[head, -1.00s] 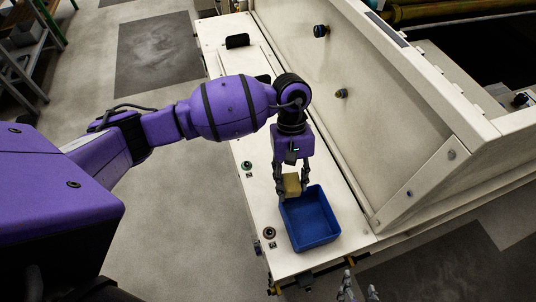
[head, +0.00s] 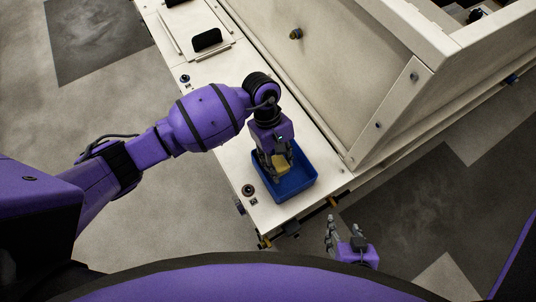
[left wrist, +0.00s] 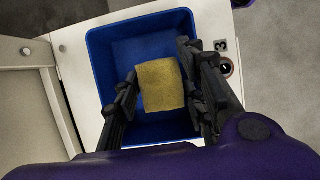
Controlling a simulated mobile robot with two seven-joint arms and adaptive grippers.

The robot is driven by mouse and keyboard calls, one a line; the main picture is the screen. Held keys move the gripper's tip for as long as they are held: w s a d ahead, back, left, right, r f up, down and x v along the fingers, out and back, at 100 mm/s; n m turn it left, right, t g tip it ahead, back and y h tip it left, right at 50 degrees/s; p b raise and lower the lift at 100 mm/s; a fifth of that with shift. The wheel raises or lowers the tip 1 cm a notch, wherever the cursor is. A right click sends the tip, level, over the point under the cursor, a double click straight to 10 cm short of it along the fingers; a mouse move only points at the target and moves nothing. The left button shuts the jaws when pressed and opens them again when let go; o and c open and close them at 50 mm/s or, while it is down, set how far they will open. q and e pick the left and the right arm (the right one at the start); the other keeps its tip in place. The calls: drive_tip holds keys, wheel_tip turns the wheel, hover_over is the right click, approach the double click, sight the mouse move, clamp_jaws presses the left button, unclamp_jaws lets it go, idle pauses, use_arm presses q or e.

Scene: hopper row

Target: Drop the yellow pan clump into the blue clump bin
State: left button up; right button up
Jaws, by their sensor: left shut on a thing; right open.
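The yellow pan clump (head: 281,165) is a small block held between the fingers of my left gripper (head: 279,170), which is shut on it. The blue clump bin (head: 296,187) is an open box on the white ledge. In the head view, the clump and fingertips are over the bin's opening. In the left wrist view, the clump (left wrist: 161,84) shows between the fingers with the bin (left wrist: 101,62) behind it; its exact height above the bin floor is unclear. My right gripper (head: 345,228) is open and empty, low beyond the ledge's end.
The white ledge (head: 222,129) runs along a tall white hopper panel (head: 310,75) to the right of the bin. A dark knob (head: 249,190) sits on the ledge left of the bin. A black handle (head: 207,40) lies farther back. Open floor is at left.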

use_arm(q)
drive_tip(key=shift+w+r, duration=0.1)
drive_tip(key=shift+w, duration=0.1)
use_arm(e)
drive_tip(key=shift+d+r, duration=0.1)
drive_tip(key=shift+d, duration=0.05)
use_arm(q)
drive_tip(key=o, duration=1)
use_arm(e)
drive_tip(key=shift+s, duration=0.2)
drive_tip(key=shift+f, duration=0.2)
use_arm(q)
drive_tip(key=v, duration=1.2)
drive_tip(key=shift+s+d, duration=0.1)
drive_tip(key=shift+s, duration=0.05)
